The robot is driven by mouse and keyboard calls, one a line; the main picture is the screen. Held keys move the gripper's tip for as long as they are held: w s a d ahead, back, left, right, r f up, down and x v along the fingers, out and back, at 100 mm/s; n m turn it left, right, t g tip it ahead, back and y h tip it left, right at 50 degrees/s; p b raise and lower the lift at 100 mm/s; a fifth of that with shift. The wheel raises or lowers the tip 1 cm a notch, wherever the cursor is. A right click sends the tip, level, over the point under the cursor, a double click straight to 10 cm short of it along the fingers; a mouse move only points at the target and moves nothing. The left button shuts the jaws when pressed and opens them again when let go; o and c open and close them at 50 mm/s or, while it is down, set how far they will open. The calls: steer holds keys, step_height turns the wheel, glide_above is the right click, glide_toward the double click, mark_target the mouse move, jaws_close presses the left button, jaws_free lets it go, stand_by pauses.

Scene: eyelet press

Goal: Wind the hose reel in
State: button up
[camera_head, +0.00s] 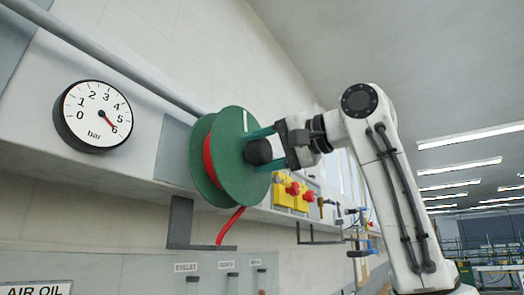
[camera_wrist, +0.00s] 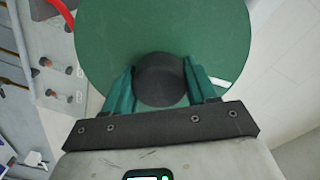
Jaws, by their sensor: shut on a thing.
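The hose reel (camera_head: 228,122) is a green disc-sided reel on the wall panel, with red hose (camera_head: 208,160) wound between its discs. A loose red hose end hangs below it. A white mark shows on the reel's front face. A dark round knob (camera_head: 258,151) sticks out from the reel's front. My gripper (camera_head: 262,150) has its green fingers on either side of the knob, shut on it. In the wrist view the knob (camera_wrist: 160,78) sits between both fingertips, in front of the green disc (camera_wrist: 100,30).
A round pressure gauge (camera_head: 93,116) is on the panel at left, its needle near 6. A grey pipe runs above the reel. Yellow blocks with red knobs (camera_head: 294,190) and small valves are right of the reel. A dark bracket (camera_head: 180,222) is below it.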

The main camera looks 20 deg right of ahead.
steer(key=shift+d, duration=0.1)
steer(key=o, duration=1.5)
steer(key=shift+s, duration=0.1)
steer(key=b+v, duration=0.3)
steer(key=v, duration=0.7)
steer(key=shift+s+d, duration=0.2)
steer(key=shift+s, duration=0.05)
